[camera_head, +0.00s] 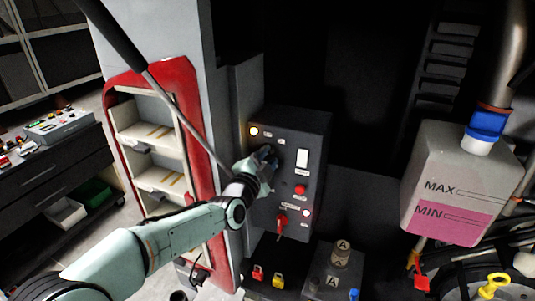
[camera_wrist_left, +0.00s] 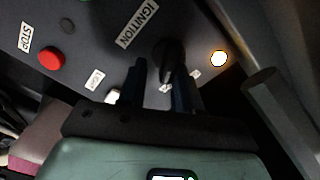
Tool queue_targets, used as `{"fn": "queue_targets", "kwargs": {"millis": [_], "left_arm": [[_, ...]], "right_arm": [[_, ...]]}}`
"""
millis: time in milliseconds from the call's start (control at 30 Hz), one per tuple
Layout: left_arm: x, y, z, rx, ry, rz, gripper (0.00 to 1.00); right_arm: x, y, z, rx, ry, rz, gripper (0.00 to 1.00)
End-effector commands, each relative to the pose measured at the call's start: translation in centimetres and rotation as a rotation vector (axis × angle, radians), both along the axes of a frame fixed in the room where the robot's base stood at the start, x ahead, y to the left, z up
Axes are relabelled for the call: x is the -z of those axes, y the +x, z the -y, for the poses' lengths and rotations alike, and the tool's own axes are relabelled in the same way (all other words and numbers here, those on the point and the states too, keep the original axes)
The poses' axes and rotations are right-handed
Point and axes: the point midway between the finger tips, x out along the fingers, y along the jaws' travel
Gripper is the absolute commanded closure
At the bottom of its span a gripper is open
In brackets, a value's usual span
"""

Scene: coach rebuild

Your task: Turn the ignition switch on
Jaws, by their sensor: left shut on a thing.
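The dark control box (camera_head: 290,130) stands in the middle of the head view. My left gripper (camera_head: 270,156) is at the upper left of its face and hides the ignition switch there. In the left wrist view the black ignition switch knob (camera_wrist_left: 169,56) sits beside the IGNITION label (camera_wrist_left: 138,24). My left gripper (camera_wrist_left: 160,82) has its two dark fingers at this knob, one on each side, shut on it. A round amber lamp (camera_head: 254,131) glows on the box and shows bright in the left wrist view (camera_wrist_left: 219,59). My right gripper is not in view.
The box also carries a white rocker (camera_head: 302,158), a red STOP button (camera_wrist_left: 51,60) and a red switch key (camera_head: 281,222). A dark rod (camera_head: 190,125) slants down close to my left wrist. A coolant tank (camera_head: 440,160) stands right, a red-framed shelf (camera_head: 122,125) left.

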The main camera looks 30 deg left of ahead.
Motion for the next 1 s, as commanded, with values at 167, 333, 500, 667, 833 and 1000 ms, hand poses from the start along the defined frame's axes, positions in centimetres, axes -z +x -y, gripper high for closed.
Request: {"fn": "queue_targets", "kwargs": {"millis": [167,333,500,667,833,1000], "left_arm": [[-0.8,0.0,-1.3,-0.021,0.058,0.016,0.49],[-1.0,0.0,-1.3,-0.022,0.058,0.02,0.49],[-0.8,-0.9,-1.3,-0.023,0.059,0.019,0.49],[-0.6,-2.5,-1.2,-0.023,0.057,0.017,0.49],[-0.3,-4.1,-0.8,-0.017,0.053,0.011,0.49],[-0.2,-5.7,-0.5,-0.012,0.049,0.009,0.49]], "right_arm": [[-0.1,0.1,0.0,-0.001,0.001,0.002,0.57],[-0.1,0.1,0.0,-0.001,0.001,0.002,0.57],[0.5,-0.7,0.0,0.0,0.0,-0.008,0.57],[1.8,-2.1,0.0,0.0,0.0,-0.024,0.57],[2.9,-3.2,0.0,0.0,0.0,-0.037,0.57],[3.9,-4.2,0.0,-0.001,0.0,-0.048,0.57]]}}
